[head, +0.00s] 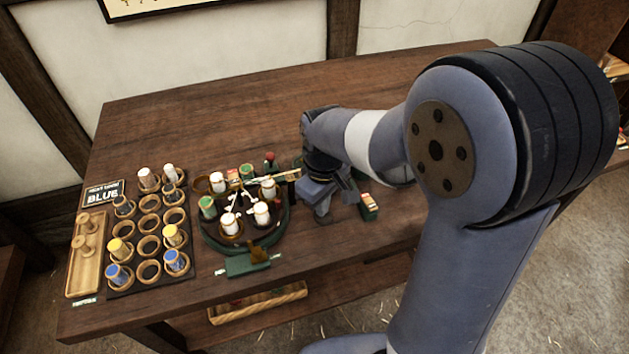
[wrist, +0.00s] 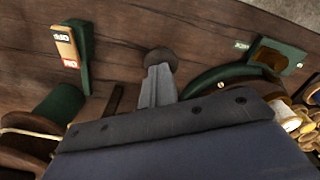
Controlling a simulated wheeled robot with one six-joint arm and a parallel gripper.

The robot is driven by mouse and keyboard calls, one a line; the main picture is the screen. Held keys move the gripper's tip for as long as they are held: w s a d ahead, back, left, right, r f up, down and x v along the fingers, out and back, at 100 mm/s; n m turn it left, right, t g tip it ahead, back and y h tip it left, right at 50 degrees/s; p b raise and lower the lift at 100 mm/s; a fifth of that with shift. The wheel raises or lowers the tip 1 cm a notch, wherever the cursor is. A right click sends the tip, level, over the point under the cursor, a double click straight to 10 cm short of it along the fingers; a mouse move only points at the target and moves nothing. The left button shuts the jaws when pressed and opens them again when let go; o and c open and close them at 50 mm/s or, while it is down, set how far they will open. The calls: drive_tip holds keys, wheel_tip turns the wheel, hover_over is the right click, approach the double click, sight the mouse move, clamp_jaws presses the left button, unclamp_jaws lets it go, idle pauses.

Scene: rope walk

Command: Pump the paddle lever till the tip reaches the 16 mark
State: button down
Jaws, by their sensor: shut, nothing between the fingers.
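My gripper (head: 322,215) is shut and empty, low over the table right of the spool carousel. In the wrist view its closed fingers (wrist: 158,80) point at a dark round pad (wrist: 160,60), which may be the paddle; I cannot tell whether they touch. A green post with a pale, red-marked scale (head: 368,206) stands just right of my gripper; it also shows in the wrist view (wrist: 67,45). Its numbers are too small to read surely, and no tip can be made out. A brown flap on a green plate (head: 247,264) lies in front of the carousel.
The round green carousel (head: 208,238) holds several spools left of my gripper. A black rack (head: 150,283) with spools and empty rings, a wooden tray (head: 83,280) and a BLUE sign (head: 103,194) are further left. The table's back is clear.

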drive_tip(key=shift+f, duration=0.45)
drive_tip(key=shift+f+b, duration=0.3)
drive_tip(key=shift+b, duration=0.15)
idle(0.5)
wheel_tip(320, 180, up, 6)
drive_tip(key=p, duration=0.5)
drive_tip(key=shift+w+r+p, duration=0.15)
drive_tip(key=shift+r+p, duration=0.05)
drive_tip(key=shift+p, duration=0.15)
drive_tip(key=shift+f, duration=0.25)
idle(0.4)
